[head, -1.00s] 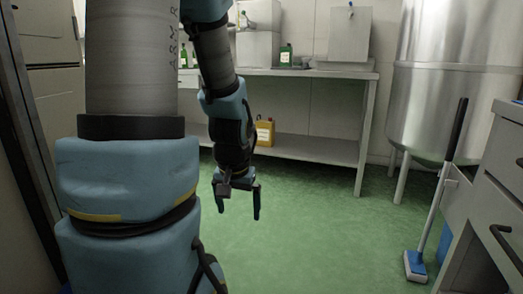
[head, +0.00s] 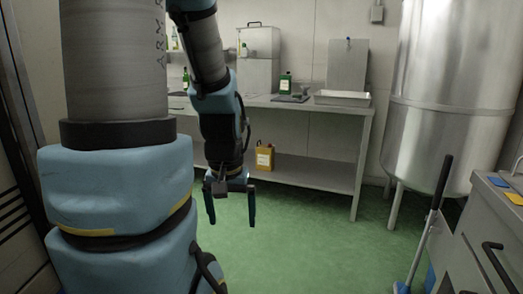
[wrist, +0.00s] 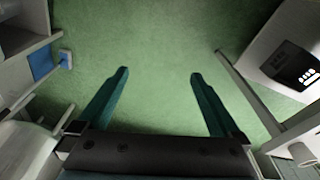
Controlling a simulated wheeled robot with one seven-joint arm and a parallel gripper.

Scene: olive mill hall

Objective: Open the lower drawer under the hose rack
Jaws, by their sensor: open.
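A grey cabinet (head: 462,250) stands at the right edge of the head view, with dark bar handles (head: 497,266) on its front. It is cut off by the frame, and I cannot tell whether it holds the lower drawer of the task. No hose rack is recognisable in either view. My gripper (head: 231,208) hangs pointing down over the green floor, left of the cabinet and well apart from it. In the wrist view my gripper (wrist: 160,76) has its two fingers spread, with only floor between them.
A blue-headed brush (head: 420,240) leans by the cabinet; its blue head shows in the wrist view (wrist: 42,64). A steel tank (head: 450,100) stands behind. A bench (head: 320,173) with a yellow canister (head: 265,157) on its lower shelf is at the back. The middle floor is clear.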

